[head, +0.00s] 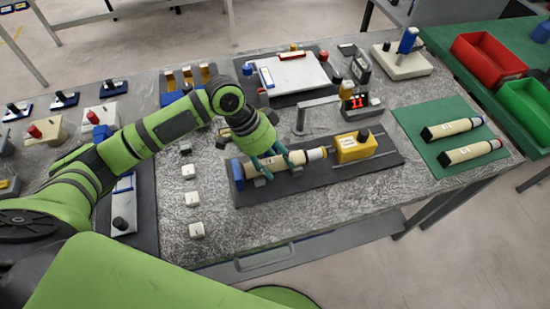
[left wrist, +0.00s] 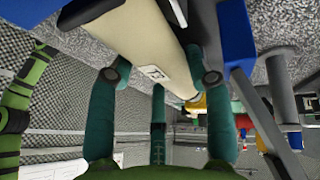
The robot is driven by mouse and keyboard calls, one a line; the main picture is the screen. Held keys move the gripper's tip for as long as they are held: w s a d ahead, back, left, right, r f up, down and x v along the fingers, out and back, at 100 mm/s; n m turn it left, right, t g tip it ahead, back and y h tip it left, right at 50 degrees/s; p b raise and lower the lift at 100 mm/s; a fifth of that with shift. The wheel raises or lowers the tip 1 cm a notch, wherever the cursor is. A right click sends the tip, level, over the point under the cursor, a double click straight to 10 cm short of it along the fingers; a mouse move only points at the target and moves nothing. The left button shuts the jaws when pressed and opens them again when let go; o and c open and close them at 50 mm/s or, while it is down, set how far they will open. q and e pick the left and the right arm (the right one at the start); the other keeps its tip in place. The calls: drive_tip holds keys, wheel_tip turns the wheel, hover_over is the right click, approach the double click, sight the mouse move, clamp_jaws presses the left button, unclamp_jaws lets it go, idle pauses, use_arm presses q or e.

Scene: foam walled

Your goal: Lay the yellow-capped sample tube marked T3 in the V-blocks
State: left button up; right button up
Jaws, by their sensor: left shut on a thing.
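My left gripper (head: 273,166) is shut on a cream sample tube (head: 309,156); its fingers straddle the tube's middle. The tube lies nearly level, lengthwise over a dark grey fixture board, and its right end has a yellowish band. In the left wrist view the tube (left wrist: 140,42) passes between the fingers (left wrist: 158,80), with a small dark mark on its label that I cannot read. Small grey V-blocks (head: 297,172) show under the tube; whether it touches them I cannot tell. My right gripper is out of view.
The fixture board (head: 345,180) has a blue end stop (head: 237,173) at left and a yellow block (head: 354,147) with a black knob at right. Two cream tubes lie on a green mat (head: 420,118). Small white blocks (head: 192,199) stand left of the board. A white tray (head: 290,76) sits behind.

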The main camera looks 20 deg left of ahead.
use_arm(q)
drive_tip(key=shift+f, duration=0.1)
drive_tip(key=o, duration=1.6)
